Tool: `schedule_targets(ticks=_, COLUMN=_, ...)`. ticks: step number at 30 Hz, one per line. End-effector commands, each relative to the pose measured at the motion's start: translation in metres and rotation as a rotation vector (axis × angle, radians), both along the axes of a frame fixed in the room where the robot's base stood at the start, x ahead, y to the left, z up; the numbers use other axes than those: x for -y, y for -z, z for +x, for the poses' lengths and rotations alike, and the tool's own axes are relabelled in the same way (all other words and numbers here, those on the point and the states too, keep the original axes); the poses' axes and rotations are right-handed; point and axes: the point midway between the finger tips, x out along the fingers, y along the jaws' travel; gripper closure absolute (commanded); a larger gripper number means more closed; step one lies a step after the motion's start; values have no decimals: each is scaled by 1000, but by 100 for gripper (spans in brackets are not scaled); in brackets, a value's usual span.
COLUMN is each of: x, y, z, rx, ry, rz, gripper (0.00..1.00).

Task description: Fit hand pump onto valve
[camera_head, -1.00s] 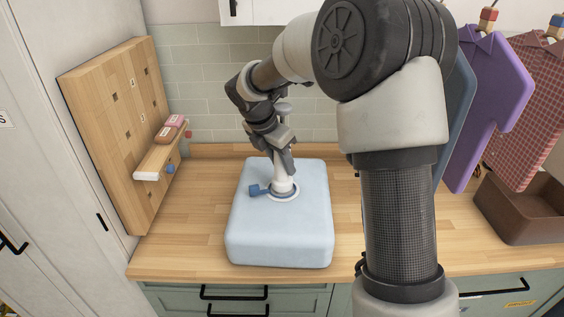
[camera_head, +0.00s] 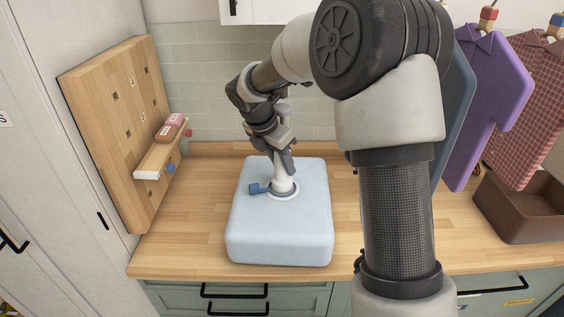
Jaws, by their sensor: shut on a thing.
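The hand pump (camera_head: 282,183) is a pale upright cylinder standing at the white round valve ring (camera_head: 293,196) on top of a light blue cushion-like bag (camera_head: 280,235). A small blue cap (camera_head: 259,188) sticks out to the left beside the valve. My gripper (camera_head: 286,164) is shut on the pump, pointing down over the bag. The pump's lower end is at the valve; I cannot tell whether it is fully seated. Part of the pump is hidden behind my gripper.
The bag lies on a wooden counter (camera_head: 185,225). A wooden pegboard (camera_head: 105,120) with a small shelf (camera_head: 160,160) stands at left. Hanging shirts (camera_head: 500,85) and a brown bin (camera_head: 520,210) are at right. The counter left of the bag is clear.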

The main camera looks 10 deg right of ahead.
Motion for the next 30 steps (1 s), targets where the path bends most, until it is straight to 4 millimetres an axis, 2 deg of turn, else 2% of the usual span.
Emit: schedule_targets(ticks=30, x=0, y=7, z=1, rx=2, ry=-1, rz=0, gripper=100)
